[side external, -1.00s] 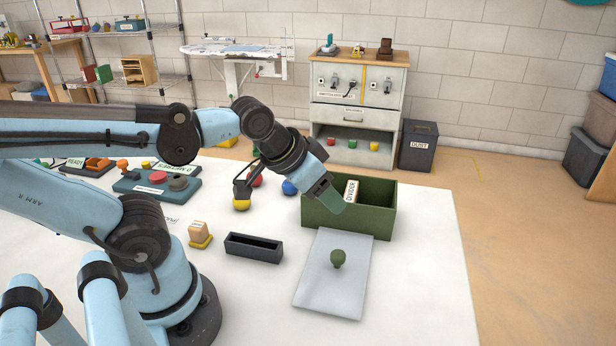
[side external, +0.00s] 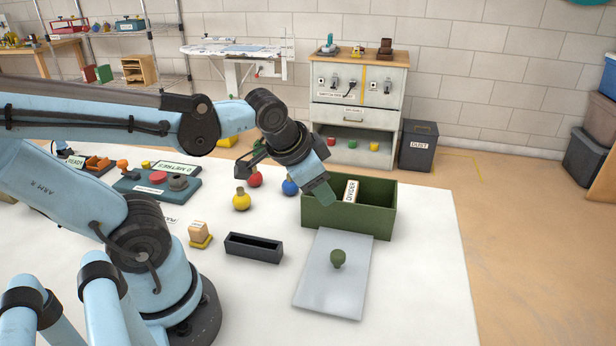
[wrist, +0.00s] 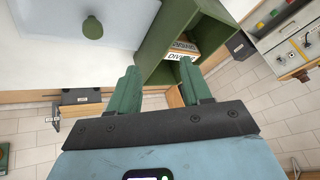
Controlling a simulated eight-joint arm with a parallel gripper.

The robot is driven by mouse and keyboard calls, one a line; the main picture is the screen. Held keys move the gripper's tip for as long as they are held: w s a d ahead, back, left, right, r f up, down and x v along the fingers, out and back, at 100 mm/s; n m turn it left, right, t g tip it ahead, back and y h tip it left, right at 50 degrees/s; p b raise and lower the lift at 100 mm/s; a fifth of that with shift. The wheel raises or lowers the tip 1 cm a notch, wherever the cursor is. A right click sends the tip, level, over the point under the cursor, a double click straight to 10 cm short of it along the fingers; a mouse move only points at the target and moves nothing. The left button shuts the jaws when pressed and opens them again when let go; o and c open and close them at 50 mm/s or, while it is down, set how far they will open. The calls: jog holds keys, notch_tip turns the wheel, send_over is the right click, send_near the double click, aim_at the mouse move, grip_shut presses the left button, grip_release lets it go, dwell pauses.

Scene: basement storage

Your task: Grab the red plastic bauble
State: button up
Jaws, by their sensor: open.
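The red bauble (side external: 255,180) stands on the white table between the yellow bauble (side external: 241,200) and the blue bauble (side external: 290,187). It is not in the wrist view. My gripper (side external: 325,195) is over the left end of the green box, to the right of the red bauble and apart from it. In the wrist view my gripper's two green fingers (wrist: 162,84) are spread with nothing between them.
The green box (side external: 350,221) holds a white divider block (side external: 351,190). A grey lid with a green knob (side external: 327,290) lies in front.

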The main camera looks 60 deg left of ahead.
jog(key=w+a+f+m+g+y, duration=0.15)
jog(key=a+m+g+y, duration=0.35)
jog(key=a, duration=0.8)
jog(key=m+g+y, duration=0.6)
jog(key=g, duration=0.1)
send_over(254, 167)
jog(key=w+d, duration=0.2)
jog(key=d, duration=0.2)
jog(key=f, duration=0.2)
jog(key=shift+s+a+f, duration=0.1)
jog(key=shift+s+f, duration=0.05)
jog(key=shift+f, duration=2.7)
jog(key=x, duration=0.5)
jog(key=shift+f, duration=0.15)
jog(key=shift+c, duration=0.2)
jog(key=shift+t, duration=0.3)
grip_shut()
